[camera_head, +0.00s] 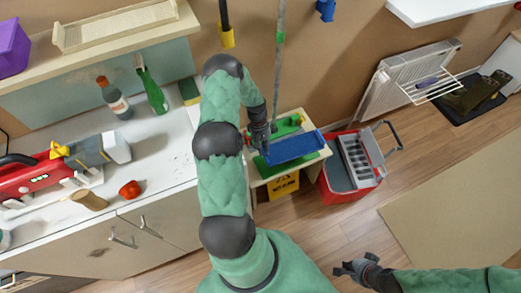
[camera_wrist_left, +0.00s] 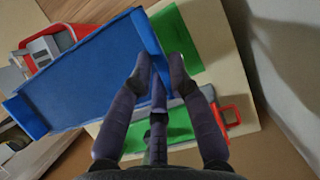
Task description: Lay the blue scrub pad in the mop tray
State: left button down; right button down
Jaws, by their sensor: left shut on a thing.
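A flat blue piece with raised ends, which I take to be the blue scrub pad (camera_head: 294,147), sits over a green surface on a small pale stand. It fills the upper left of the left wrist view (camera_wrist_left: 85,75). My left gripper (camera_head: 262,140) is shut on its near raised end, with the fingers on either side of that edge in the left wrist view (camera_wrist_left: 158,68). I cannot tell whether the blue piece touches the green surface. A red bucket (camera_head: 333,187) with a grey slotted insert stands to the right; I cannot tell whether it is the mop tray. My right gripper (camera_head: 350,268) is low in the head view, away from these things.
A green item with a red handle (camera_wrist_left: 225,116) lies beside the blue piece. A yellow floor sign (camera_head: 284,186) is below the stand. A counter (camera_head: 165,150) with bottles and tools is at left. A white rack (camera_head: 405,80) leans at the back right; open floor lies in front.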

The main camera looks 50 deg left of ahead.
pick_arm(q)
jog(key=shift+n, duration=0.3)
jog(key=shift+s+a+f+b, duration=0.1)
jog(key=shift+a+f+b, duration=0.15)
jog(key=shift+f+b, duration=0.5)
jog(key=shift+s+a+f+b, duration=0.2)
jog(key=shift+f+b, duration=0.25)
jog(key=shift+f, duration=0.6)
jog(key=shift+s+a+f+b, duration=0.1)
jog(key=shift+a+f+b, duration=0.15)
jog(key=shift+f+b, duration=0.5)
jog(key=shift+f+p, duration=0.1)
jog(key=shift+p, duration=0.2)
jog(key=shift+p, duration=1.55)
jog(key=shift+f+b, duration=2.15)
jog(key=shift+f, duration=0.35)
jog(key=c, duration=1.1)
grip_release()
